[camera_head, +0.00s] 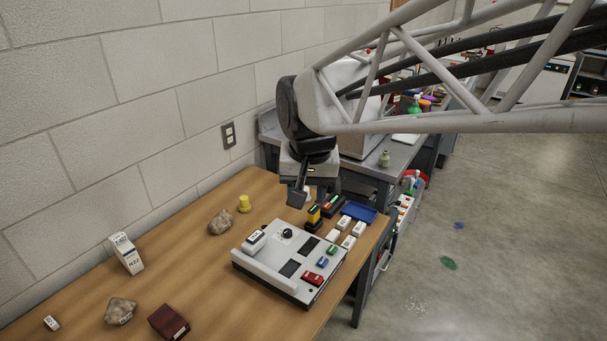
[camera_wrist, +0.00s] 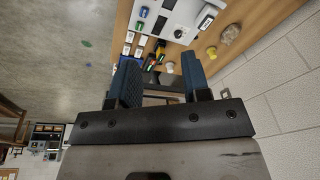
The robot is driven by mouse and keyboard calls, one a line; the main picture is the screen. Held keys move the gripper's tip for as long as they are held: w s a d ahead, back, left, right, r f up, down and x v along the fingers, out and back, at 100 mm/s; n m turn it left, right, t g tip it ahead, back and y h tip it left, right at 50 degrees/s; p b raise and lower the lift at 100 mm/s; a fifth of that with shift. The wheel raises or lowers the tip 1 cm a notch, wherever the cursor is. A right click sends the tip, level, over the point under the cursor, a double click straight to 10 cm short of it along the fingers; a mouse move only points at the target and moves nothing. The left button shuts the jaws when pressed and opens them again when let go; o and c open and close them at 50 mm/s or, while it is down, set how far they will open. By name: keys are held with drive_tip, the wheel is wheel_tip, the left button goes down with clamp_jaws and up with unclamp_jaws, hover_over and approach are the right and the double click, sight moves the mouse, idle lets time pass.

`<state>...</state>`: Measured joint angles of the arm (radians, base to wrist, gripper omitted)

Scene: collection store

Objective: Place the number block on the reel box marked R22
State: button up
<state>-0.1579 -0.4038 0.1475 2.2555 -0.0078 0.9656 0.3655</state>
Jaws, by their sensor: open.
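A white box (camera_head: 127,255) with dark lettering stands at the left of the wooden table; its mark looks like N22 or R22. A smaller white box (camera_head: 254,242) with a dark label, too small to read surely, is at the grey panel's left end; it also shows in the wrist view (camera_wrist: 206,20). A small white block (camera_head: 51,323) with a dark mark lies at the front left; I cannot tell whether it is the number block. My gripper (camera_head: 299,196) is open and empty above the table's far end, its fingers (camera_wrist: 160,78) apart.
The grey panel (camera_head: 262,274) carries coloured blocks. A yellow-and-black block (camera_head: 313,217), white blocks (camera_head: 349,242) and a blue tray (camera_head: 359,212) are near my gripper. Two rocks (camera_head: 220,222) (camera_head: 120,311), a yellow spool (camera_head: 244,203) and a dark red box (camera_head: 168,322) stand elsewhere. The wall borders the table.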

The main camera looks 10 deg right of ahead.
drive_tip(key=s+d+f+n, duration=0.1)
drive_tip(key=s+d+f, duration=0.1)
drive_tip(key=s, duration=0.5)
drive_tip(key=s+d+f+n, duration=0.1)
drive_tip(key=s+d+f, duration=0.1)
drive_tip(key=s+d, duration=0.3)
drive_tip(key=shift+s+d+f+t, duration=0.15)
drive_tip(key=shift+s+f+t, duration=0.15)
drive_tip(key=shift+s, duration=1.1)
